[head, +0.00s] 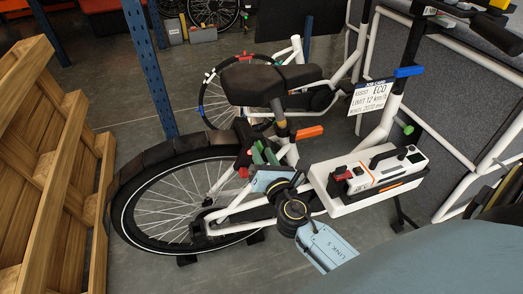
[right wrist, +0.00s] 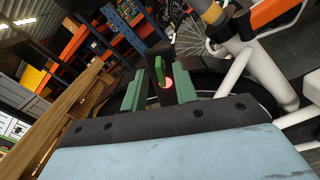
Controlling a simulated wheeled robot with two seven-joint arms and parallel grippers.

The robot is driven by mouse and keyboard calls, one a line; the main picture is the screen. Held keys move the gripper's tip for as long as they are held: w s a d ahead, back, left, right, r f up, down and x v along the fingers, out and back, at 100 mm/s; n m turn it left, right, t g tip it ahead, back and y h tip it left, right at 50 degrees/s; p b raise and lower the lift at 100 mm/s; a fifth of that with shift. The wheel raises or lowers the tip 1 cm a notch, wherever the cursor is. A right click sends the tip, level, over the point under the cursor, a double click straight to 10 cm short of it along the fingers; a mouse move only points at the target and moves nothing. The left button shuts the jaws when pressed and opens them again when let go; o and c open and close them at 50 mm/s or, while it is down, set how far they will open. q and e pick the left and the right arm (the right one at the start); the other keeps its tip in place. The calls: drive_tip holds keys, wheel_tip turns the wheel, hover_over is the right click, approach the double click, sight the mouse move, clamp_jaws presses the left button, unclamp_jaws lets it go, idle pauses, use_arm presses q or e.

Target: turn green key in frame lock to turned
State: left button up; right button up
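The green key (right wrist: 160,70) shows in the right wrist view, upright between the fingers of my right gripper (right wrist: 161,90). The fingers stand apart on either side of the key, and whether either touches it is unclear. A small pinkish-red round spot (right wrist: 168,83) shows just beside the key. In the head view my right gripper (head: 265,153) is at the rear wheel of the white bike, below the saddle. The frame lock there is mostly hidden by the gripper and dark frame parts, and I cannot make out the key. My left gripper is not in view.
The white bike's rear wheel (head: 135,225), saddle (head: 262,82) and battery box (head: 367,175) surround the arm closely. An orange block (head: 309,132) sticks out near the gripper. A wooden pallet (head: 50,180) stands at left. A grey panel (head: 450,100) is at right.

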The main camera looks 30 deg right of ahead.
drive_tip(key=shift+x, duration=0.8)
drive_tip(key=shift+c, duration=0.4)
clamp_jaws()
